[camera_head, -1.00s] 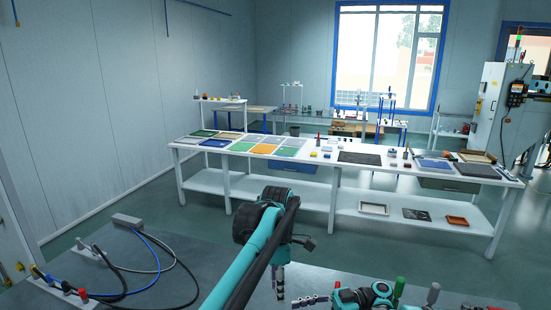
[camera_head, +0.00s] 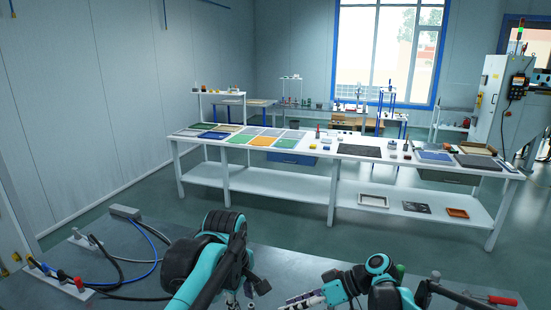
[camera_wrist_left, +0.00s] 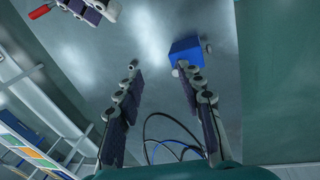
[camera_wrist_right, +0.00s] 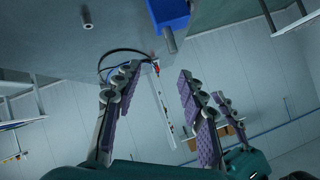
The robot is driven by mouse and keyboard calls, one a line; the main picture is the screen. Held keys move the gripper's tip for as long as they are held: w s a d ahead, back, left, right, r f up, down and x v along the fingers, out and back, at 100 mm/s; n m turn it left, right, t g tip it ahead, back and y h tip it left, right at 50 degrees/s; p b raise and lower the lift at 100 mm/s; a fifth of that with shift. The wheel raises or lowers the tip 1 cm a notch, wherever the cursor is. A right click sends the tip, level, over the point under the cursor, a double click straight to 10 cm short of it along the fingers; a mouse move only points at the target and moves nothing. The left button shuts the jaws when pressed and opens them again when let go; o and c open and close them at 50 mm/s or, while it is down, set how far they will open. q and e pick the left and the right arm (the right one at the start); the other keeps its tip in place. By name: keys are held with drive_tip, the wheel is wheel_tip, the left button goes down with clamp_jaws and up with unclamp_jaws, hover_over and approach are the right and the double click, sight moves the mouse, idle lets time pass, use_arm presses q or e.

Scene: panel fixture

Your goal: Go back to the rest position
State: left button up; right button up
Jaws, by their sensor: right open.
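My left gripper (camera_wrist_left: 158,70) is open and empty in the left wrist view, its fingers apart above the grey tabletop. In the head view the left arm bends at the lower middle, and its fingers are partly cut off by the lower edge. My right gripper (camera_wrist_right: 160,72) is open and empty in the right wrist view. In the head view the right gripper (camera_head: 302,300) points left at the bottom edge, close to the left one. A blue block (camera_wrist_left: 186,51) on the tabletop shows near the left fingers' tips; a blue block also shows in the right wrist view (camera_wrist_right: 169,13).
The grey worktop (camera_head: 110,240) carries black and blue cables (camera_head: 152,246), a grey connector block (camera_head: 125,211) and a strip with plugs (camera_head: 58,277) at left. A red handle (camera_head: 503,300) lies at right. Beyond a floor gap stands a long white table (camera_head: 330,152) with mats and parts.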

use_arm(q)
drive_tip(key=s+a+f+m+t+b, duration=0.2)
drive_tip(key=s+a+f+m+b, duration=0.1)
drive_tip(key=s+a+f+m, duration=0.2)
drive_tip(key=s+a+f+m+t+b, duration=0.2)
drive_tip(key=s+a+f+m+t, duration=0.1)
drive_tip(key=s+a+f+m, duration=0.2)
drive_tip(key=s+f+m, duration=0.2)
drive_tip(key=s+f, duration=0.2)
drive_tip(key=f, duration=0.1)
drive_tip(key=shift+s+f+m+y+b, duration=0.15)
drive_tip(key=shift+f+m+y+b, duration=0.15)
drive_tip(key=shift+m+b, duration=0.1)
use_arm(e)
drive_tip(key=s+d+f+m+t+h, duration=0.3)
drive_tip(key=s+d+f+m+h, duration=0.1)
drive_tip(key=s, duration=0.5)
drive_tip(key=s+d+f+m+t+h, duration=0.3)
drive_tip(key=s+d+m+h, duration=0.3)
drive_tip(key=s+d, duration=0.3)
drive_tip(key=shift+s+f+h, duration=0.25)
drive_tip(key=shift+f+h, duration=0.45)
